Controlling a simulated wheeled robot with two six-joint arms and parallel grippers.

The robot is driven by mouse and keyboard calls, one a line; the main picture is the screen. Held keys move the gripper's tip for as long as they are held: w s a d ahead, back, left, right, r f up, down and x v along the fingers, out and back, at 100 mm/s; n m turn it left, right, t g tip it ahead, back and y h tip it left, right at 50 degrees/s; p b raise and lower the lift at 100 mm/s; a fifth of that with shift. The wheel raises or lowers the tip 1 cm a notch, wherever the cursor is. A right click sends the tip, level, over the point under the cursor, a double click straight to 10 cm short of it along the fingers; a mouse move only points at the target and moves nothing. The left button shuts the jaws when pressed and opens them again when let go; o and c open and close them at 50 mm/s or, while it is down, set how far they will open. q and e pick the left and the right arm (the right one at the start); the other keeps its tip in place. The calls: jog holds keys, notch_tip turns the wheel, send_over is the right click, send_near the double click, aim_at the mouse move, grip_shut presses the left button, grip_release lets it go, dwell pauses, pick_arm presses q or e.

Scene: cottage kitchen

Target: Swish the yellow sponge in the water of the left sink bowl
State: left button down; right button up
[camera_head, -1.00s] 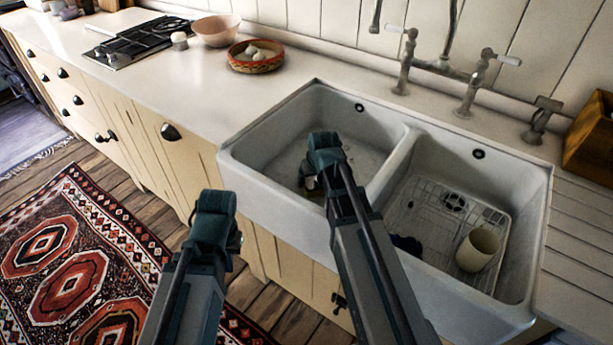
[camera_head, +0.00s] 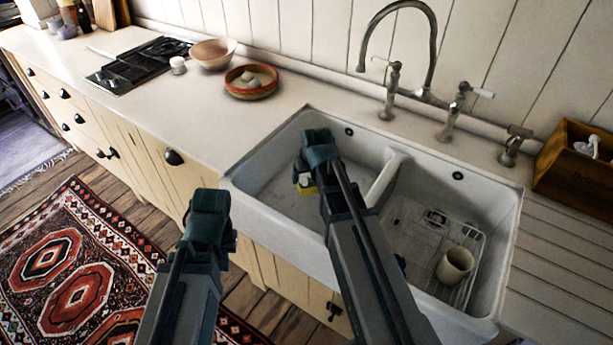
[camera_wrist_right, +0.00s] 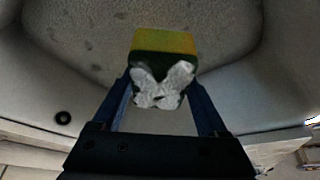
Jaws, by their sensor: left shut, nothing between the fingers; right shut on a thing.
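The yellow sponge (camera_head: 307,187) is in the left sink bowl (camera_head: 270,172), with its yellow side partly showing below my right gripper (camera_head: 309,176). In the right wrist view the sponge (camera_wrist_right: 165,41) has a yellow face and a dark green layer. A lumpy white-grey piece (camera_wrist_right: 163,86) sits on its near side, between the fingers of my right gripper (camera_wrist_right: 163,92), which is shut on the sponge. The bowl's floor looks grey and speckled; I cannot make out the water surface.
A low divider (camera_head: 384,178) separates the bowls. The right bowl holds a wire rack (camera_head: 425,232) and a cream cup (camera_head: 455,266). A tall tap (camera_head: 433,50) stands behind. A red-rimmed dish (camera_head: 251,92) and a pink bowl (camera_head: 213,54) stand on the counter.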

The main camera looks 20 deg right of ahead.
notch_tip(320, 180, up, 9)
jog(key=p, duration=0.8)
